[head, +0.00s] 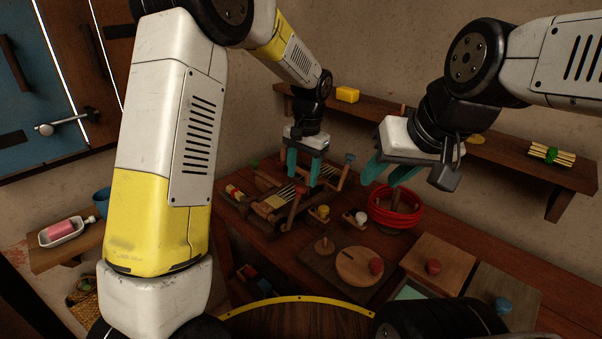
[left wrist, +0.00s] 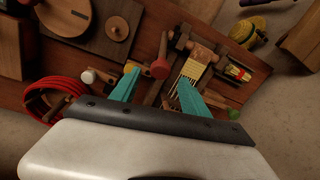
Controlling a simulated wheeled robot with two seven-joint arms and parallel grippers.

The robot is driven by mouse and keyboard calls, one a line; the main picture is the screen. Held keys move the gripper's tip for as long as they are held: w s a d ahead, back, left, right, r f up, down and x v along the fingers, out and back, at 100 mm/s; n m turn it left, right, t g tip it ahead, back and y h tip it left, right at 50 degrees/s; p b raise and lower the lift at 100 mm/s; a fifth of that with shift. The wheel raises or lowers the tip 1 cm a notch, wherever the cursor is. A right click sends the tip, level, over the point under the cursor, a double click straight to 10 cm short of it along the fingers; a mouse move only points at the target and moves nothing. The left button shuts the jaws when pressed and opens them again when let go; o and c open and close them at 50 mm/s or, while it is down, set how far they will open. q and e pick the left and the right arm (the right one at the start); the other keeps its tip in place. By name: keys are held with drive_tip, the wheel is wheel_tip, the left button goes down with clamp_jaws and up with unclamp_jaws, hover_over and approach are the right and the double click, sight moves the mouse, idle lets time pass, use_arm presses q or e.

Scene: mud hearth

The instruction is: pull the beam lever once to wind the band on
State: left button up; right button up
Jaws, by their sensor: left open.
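A small wooden band loom (head: 272,203) with pale threads and a yellow band stands on the table; the band (left wrist: 193,69) also shows in the left wrist view. A wooden lever with a red knob (head: 300,190) rises from its near side; the knob (left wrist: 160,69) also shows in the left wrist view. Another lever with a blue knob (head: 349,158) stands at its right. I cannot tell which one is the beam lever. My left gripper (head: 304,170) is open above the loom, its teal fingers apart and empty. My right gripper (head: 389,172) is open and empty, above the red coil.
A red coil (head: 396,208) stands right of the loom. A round wooden disc (head: 359,266) and lidded boxes (head: 437,264) lie nearer. A wall shelf (head: 500,157) holds a yellow block (head: 347,94) and a stick bundle (head: 552,156). A tray (head: 62,231) stands at left.

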sight(301, 186)
use_arm(q)
drive_tip(key=shift+a+f, duration=0.15)
drive_tip(key=shift+f, duration=1.6)
drive_tip(key=shift+c, duration=0.2)
clamp_jaws()
drive_tip(key=shift+w, duration=0.1)
